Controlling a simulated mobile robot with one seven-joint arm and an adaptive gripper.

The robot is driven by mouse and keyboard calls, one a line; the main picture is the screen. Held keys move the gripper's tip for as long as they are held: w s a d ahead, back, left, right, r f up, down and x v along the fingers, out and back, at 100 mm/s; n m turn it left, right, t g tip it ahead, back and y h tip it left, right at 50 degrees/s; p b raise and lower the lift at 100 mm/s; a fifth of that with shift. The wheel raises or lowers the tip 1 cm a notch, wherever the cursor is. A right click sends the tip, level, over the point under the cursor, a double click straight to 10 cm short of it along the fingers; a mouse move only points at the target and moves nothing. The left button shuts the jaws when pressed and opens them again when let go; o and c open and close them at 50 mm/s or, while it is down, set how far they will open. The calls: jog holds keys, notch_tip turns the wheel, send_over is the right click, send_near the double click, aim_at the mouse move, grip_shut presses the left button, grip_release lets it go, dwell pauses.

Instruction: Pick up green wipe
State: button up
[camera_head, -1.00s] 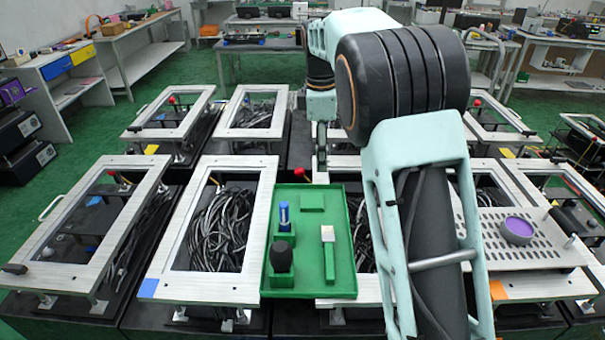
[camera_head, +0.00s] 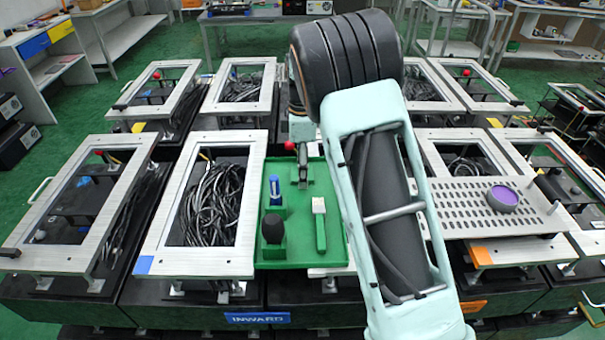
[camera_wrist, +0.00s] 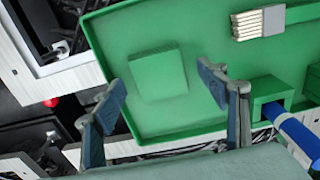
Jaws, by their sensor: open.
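In the head view, my gripper (camera_head: 302,172) is over the far part of the tray (camera_head: 300,253) and largely hides the wipe.
Metal-framed fixtures surround the tray. A perforated plate (camera_head: 465,220) with a purple-topped round item (camera_head: 503,197) is at the right.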

jog(key=shift+f, duration=0.2)
jog(key=c, duration=0.8)
jog(key=shift+r, duration=0.15)
jog(key=shift+w+r, duration=0.1)
jog(key=shift+r, duration=0.5)
jog(key=shift+s+d+r+b, duration=0.45)
jog(key=shift+s+d+r, duration=0.35)
jog(key=shift+s+r, duration=1.3)
jog(key=shift+s+d+r+b, duration=0.4)
jog(key=shift+s+d+r, duration=0.4)
jog(key=shift+s+r, duration=1.25)
jog(key=shift+s+d+r+b, duration=0.45)
jog(key=shift+s+d+r, duration=0.35)
jog(key=shift+s+r, duration=1.3)
